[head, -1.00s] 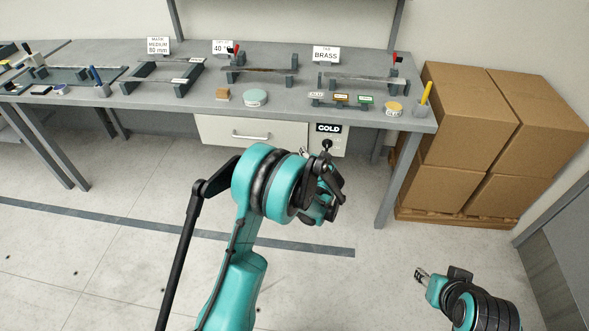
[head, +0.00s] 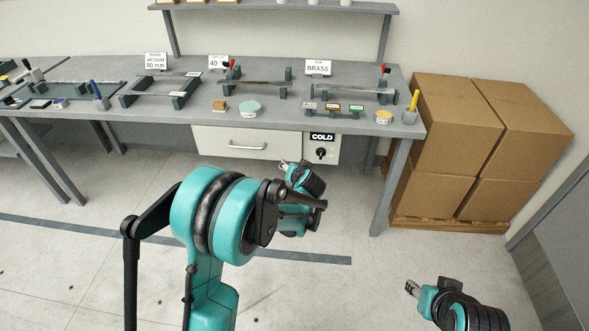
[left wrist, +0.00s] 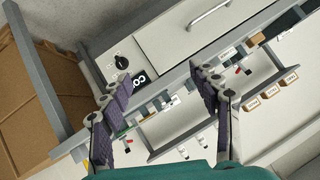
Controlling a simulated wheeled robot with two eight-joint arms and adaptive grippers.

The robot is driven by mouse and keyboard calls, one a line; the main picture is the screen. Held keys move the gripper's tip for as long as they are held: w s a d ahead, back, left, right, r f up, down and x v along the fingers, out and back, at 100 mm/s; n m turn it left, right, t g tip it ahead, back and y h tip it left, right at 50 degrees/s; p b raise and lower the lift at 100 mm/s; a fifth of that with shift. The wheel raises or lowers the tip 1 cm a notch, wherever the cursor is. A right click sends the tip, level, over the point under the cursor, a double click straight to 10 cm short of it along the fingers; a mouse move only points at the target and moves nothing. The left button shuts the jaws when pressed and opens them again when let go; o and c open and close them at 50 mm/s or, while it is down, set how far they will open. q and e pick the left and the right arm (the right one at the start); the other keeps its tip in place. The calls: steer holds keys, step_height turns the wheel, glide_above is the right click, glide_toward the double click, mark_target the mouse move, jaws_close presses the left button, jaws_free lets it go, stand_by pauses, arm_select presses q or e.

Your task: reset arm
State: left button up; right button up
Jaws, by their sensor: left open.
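My left arm (head: 215,220) rises in the middle of the head view, in front of the workbench. Its gripper (head: 287,167) shows small beyond the arm links, in front of the bench drawer, partly hidden by its own wrist. In the left wrist view the two fingers of this gripper (left wrist: 158,88) are spread wide with nothing held between them. The bench shows tilted behind them. My right gripper (head: 411,288) is at the lower right over the floor, away from the bench. It is too small to tell its opening, and no object shows in it.
The grey workbench (head: 165,110) carries frames with specimens, label cards and small pots. Below it are a white drawer (head: 230,143) and a panel with a knob and a COLD sign (head: 321,136). Cardboard boxes (head: 450,115) stand at the right. The floor in front is open.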

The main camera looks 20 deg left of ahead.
arm_select(q)
steer(key=shift+r, duration=0.1)
steer(key=s+r+g+h, duration=0.1)
steer(key=s+r, duration=0.5)
steer(key=s, duration=0.2)
steer(key=s+d+g+h, duration=0.1)
steer(key=s+d+h, duration=0.1)
steer(key=s, duration=1.1)
steer(key=s+d+g+h, duration=0.1)
steer(key=s+d+h, duration=0.1)
steer(key=s, duration=1.1)
steer(key=shift+s+d+r, duration=0.15)
steer(key=shift+s, duration=0.1)
